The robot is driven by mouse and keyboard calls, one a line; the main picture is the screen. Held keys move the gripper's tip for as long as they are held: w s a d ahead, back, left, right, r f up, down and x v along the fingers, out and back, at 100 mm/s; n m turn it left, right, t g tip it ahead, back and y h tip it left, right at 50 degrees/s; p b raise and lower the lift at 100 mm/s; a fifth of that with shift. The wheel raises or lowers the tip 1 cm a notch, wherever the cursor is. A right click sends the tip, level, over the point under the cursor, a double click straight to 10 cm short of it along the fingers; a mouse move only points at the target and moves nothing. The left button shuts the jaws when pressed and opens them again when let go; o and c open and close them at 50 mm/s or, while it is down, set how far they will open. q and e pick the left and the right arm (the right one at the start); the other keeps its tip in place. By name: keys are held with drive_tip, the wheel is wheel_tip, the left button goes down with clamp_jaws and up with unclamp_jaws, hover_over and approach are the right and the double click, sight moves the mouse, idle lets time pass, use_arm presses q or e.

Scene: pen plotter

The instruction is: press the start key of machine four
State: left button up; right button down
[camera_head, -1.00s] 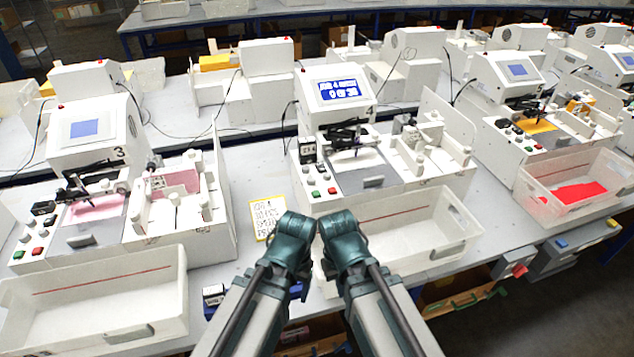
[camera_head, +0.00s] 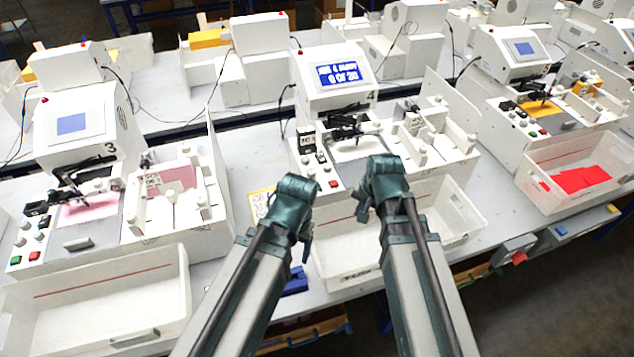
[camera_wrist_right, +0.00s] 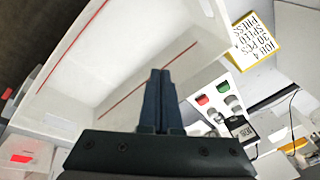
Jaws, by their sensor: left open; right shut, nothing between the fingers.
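Machine four (camera_head: 308,92), marked 4, stands in the middle of the head view with its blue screen (camera_head: 338,73) lit. Its red key (camera_head: 333,184) shows on the front panel; the green key is hidden behind my left arm there. The right wrist view shows the green key (camera_wrist_right: 222,87) and red key (camera_wrist_right: 202,99) side by side, right of my fingers. My right gripper (camera_wrist_right: 160,95) is shut and empty, above the tray in front of the machine. My left gripper (camera_head: 306,248) is open, near the machine's front left corner; its fingers are mostly hidden.
A white tray (camera_head: 438,190) stands before machine four. A yellow-edged job card (camera_wrist_right: 256,38) lies left of the machine. Machine three (camera_head: 80,125) stands on the left with its own tray (camera_head: 183,290). Another machine on the right has red pieces (camera_head: 580,180) in its tray.

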drive_tip(key=w+a+r+m+t+y, duration=0.1)
drive_tip(key=w+a+r+m+t, duration=0.1)
drive_tip(key=w+a+m, duration=0.35)
wheel_tip(320, 180, up, 4)
drive_tip(key=m+t+y, duration=0.2)
drive_tip(key=m+t, duration=0.1)
drive_tip(key=m, duration=0.7)
hover_over(320, 188)
drive_tip(key=shift+a+r, duration=0.1)
drive_tip(key=shift+r, duration=0.05)
wheel_tip(320, 188, down, 9)
drive_tip(key=b, duration=0.8)
drive_tip(key=shift+b, duration=0.35)
idle(0.4)
drive_tip(key=shift+f+b, duration=0.35)
drive_tip(key=shift+b, duration=0.05)
